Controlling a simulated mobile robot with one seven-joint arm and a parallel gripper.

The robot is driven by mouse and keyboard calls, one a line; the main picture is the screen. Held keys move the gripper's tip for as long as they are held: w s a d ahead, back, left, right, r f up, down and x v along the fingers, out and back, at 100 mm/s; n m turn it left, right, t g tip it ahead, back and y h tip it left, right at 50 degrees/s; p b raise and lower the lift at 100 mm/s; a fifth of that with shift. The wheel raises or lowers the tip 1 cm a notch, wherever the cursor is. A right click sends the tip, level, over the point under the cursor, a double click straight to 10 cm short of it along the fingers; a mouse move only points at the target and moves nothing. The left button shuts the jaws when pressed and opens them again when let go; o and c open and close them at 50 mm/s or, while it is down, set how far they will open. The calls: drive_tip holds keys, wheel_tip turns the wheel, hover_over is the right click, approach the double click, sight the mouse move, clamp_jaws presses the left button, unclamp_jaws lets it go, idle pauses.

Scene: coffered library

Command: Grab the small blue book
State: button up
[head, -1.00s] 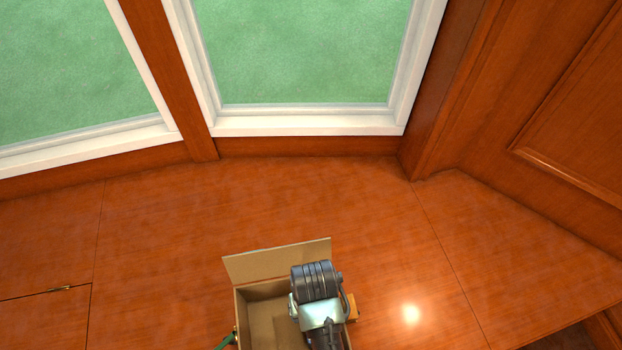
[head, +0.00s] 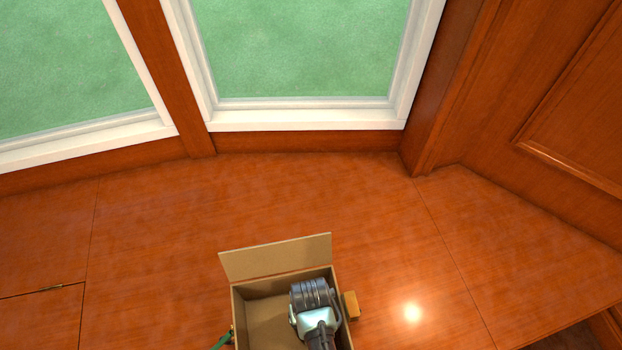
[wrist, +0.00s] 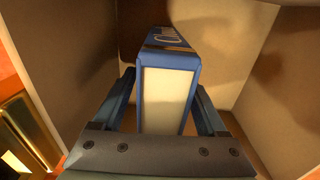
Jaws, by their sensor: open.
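The small blue book (wrist: 178,48) stands upright inside an open cardboard box, its pale page edge facing the wrist camera and white marks on its cover. My gripper (wrist: 163,95) is open, with one finger on each side of the book. I cannot tell whether either finger touches it. In the head view my arm reaches down into the right part of the cardboard box (head: 276,259), hiding the book and the fingertips.
The box walls (wrist: 70,60) rise close around my gripper, and a flap stands up at the back. A tan block (head: 351,305) sits against the box's right side. A green item (head: 222,341) is at its left. The wooden surface (head: 180,220) behind is clear.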

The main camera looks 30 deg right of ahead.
clamp_jaws()
idle(0.3)
